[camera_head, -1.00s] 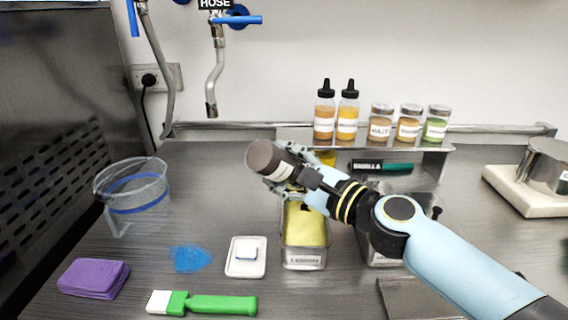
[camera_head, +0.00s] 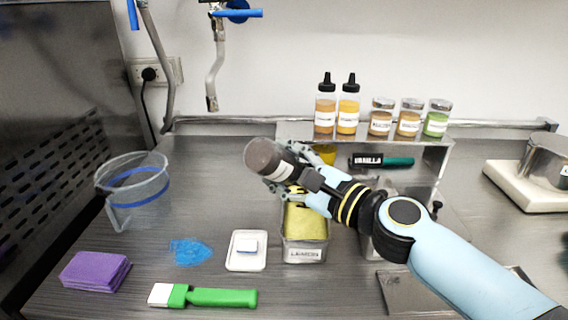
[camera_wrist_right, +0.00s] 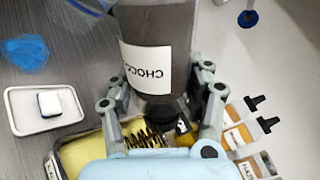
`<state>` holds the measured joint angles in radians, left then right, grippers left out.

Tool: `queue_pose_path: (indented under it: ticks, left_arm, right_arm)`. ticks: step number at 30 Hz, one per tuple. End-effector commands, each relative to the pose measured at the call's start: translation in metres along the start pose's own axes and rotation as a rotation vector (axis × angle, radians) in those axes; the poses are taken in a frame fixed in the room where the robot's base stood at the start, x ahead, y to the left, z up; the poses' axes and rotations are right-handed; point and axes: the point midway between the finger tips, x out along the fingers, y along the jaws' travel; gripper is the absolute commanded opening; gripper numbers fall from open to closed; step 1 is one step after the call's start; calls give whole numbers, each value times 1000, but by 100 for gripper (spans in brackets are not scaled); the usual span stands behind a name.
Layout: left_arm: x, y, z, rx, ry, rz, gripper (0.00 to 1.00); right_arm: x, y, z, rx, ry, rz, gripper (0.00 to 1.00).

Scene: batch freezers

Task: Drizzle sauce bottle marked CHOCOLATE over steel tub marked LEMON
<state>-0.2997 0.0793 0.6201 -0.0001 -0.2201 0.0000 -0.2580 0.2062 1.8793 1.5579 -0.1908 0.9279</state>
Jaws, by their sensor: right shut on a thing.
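The dark brown sauce bottle (camera_head: 272,159) is in my right gripper (camera_head: 287,172), above the back part of the LEMON tub. The bottle is tilted, its broad base toward the upper left. In the right wrist view the bottle (camera_wrist_right: 157,30) shows a white label reading CHOCO, the rest cut off, between the two fingers of my right gripper (camera_wrist_right: 160,92). The steel LEMON tub (camera_head: 305,254) holds yellow contents and stands below the hand, its back part hidden by the arm. The nozzle end is hidden in the head view. My left gripper is out of view.
Two sauce bottles (camera_head: 348,108) and several jars (camera_head: 410,117) stand on a raised shelf behind. Another steel tub (camera_head: 378,245) is under my arm. A clear pitcher (camera_head: 135,190), purple cloths (camera_head: 95,271), a green brush (camera_head: 222,298) and a white tray (camera_head: 236,264) lie left.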

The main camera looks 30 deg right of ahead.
Motion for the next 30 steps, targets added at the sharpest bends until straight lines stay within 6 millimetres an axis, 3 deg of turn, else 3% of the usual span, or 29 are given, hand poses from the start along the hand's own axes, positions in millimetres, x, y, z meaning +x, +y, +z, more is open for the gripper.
queue_pose_path:
  ticks: [30]
  left_arm:
    - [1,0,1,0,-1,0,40]
  right_arm:
    - [-22,15,18,-1,0,-1,19]
